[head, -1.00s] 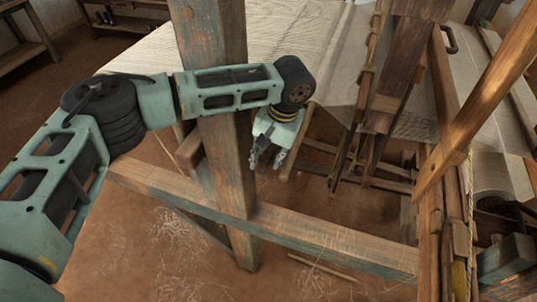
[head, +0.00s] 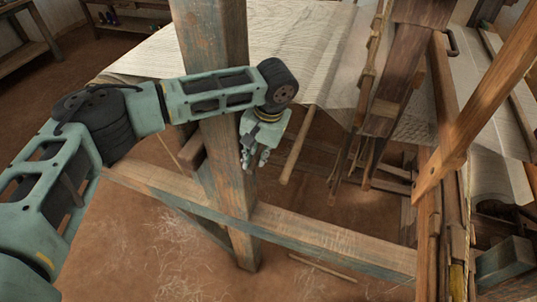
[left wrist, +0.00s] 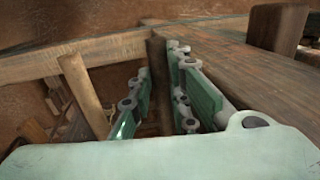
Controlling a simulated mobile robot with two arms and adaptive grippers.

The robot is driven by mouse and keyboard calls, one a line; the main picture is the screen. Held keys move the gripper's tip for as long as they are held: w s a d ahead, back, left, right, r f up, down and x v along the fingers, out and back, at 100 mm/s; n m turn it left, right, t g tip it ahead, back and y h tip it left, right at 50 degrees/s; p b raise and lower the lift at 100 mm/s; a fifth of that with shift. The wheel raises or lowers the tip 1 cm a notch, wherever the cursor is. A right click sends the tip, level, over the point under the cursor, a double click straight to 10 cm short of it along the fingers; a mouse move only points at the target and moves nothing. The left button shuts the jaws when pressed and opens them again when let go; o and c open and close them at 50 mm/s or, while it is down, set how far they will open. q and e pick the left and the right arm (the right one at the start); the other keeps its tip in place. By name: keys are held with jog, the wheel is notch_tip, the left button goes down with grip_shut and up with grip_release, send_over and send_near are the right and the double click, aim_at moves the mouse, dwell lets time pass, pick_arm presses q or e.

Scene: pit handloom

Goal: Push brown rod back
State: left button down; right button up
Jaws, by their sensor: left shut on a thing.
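The brown rod (head: 298,146) is a slim, light-brown round bar slanting beneath the cloth's edge, its lower end free in the head view. My left gripper (head: 254,165) is to the left of it, close to the thick wooden post (head: 221,110), with a gap to the rod. In the left wrist view a tan rod (left wrist: 82,92), apparently the same one, stands left of the fingers (left wrist: 158,62). My right gripper is not in view.
The pale cloth (head: 150,50) spreads behind. Upright loom timbers (head: 445,180) crowd the right. Bare earth floor (head: 180,255) lies below.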

pick_arm(q)
jog(key=shift+w+a, duration=0.25)
jog(key=shift+a, duration=0.35)
jog(key=c, duration=1.9)
grip_release()
jog(key=shift+d+r, duration=0.1)
jog(key=shift+c, duration=0.2)
jog(key=o, duration=0.3)
jog(key=shift+a, duration=0.2)
jog(key=shift+s, duration=0.1)
jog(key=shift+d, duration=0.1)
jog(key=shift+s+d+r, duration=0.1)
jog(key=shift+d+r, duration=0.15)
jog(key=shift+r, duration=1.05)
jog(key=shift+s+d+r, duration=0.1)
jog(key=shift+d+r, duration=0.2)
jog(key=shift+r, duration=1)
jog(key=shift+s+d+r, duration=0.1)
jog(key=shift+d+r, duration=0.15)
jog(key=shift+r, duration=1.05)
jog(key=shift+f, duration=0.1)
